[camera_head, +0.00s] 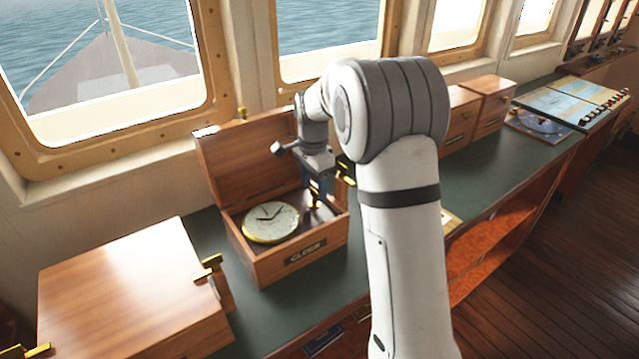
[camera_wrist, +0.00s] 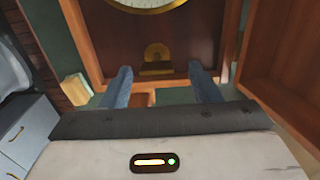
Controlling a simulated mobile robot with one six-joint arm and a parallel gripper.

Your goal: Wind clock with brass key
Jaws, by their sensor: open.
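The clock (camera_head: 270,222), with a pale dial, dark hands and a brass rim, lies face up in an open wooden box (camera_head: 262,268) labelled CLOCK. Its rim also shows at the top of the wrist view (camera_wrist: 148,8). My gripper (camera_head: 318,194) points down over the box's right part, beside the clock. In the wrist view my gripper (camera_wrist: 160,76) is open, its two blue-grey fingers apart. A brass piece with a rounded head, seemingly the key (camera_wrist: 156,53), shows inside the box between and just beyond the fingertips. Nothing visible is held. Brass also shows near my fingers in the head view, partly hidden.
The box's raised lid (camera_head: 245,160) stands behind the clock, near the window wall. A closed wooden box (camera_head: 130,285) with brass latches is at the left. More wooden boxes (camera_head: 490,105) and a chart (camera_head: 570,100) lie further right. Green counter (camera_head: 195,235) shows between the boxes.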

